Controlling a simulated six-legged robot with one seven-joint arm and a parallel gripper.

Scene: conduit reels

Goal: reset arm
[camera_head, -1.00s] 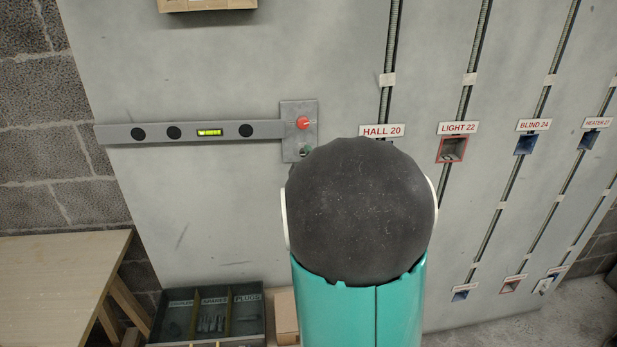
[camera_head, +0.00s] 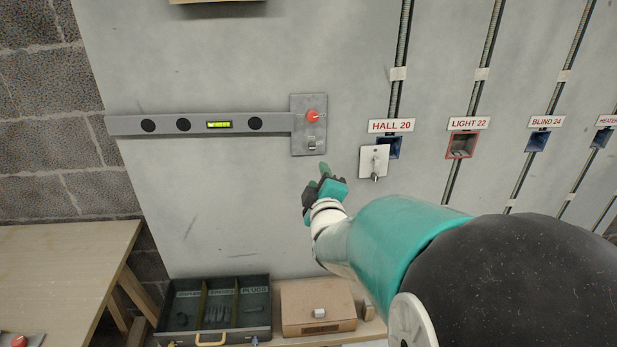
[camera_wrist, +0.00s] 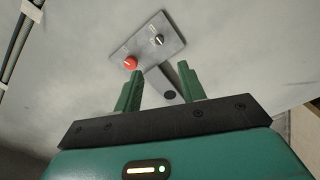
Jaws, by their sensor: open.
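My gripper (camera_head: 326,176) is in front of the grey wall panel, just below and to the right of a grey switch plate. Its two green fingers (camera_wrist: 160,92) stand apart in the wrist view, with nothing between them. The switch plate (camera_head: 299,143) carries a red knob (camera_head: 316,115) and a small switch (camera_head: 312,144) below it. The same plate (camera_wrist: 143,45) and red knob (camera_wrist: 130,63) show beyond the fingertips in the wrist view. My forearm reaches in from the lower right of the head view.
A spirit level (camera_head: 190,125) lies along the panel, left of the plate. A white plate with a knob (camera_head: 366,164) sits by the HALL 20 box (camera_head: 392,146). Below are a compartment tray (camera_head: 170,334) and a cardboard box (camera_head: 300,305). A wooden table (camera_head: 60,270) is at left.

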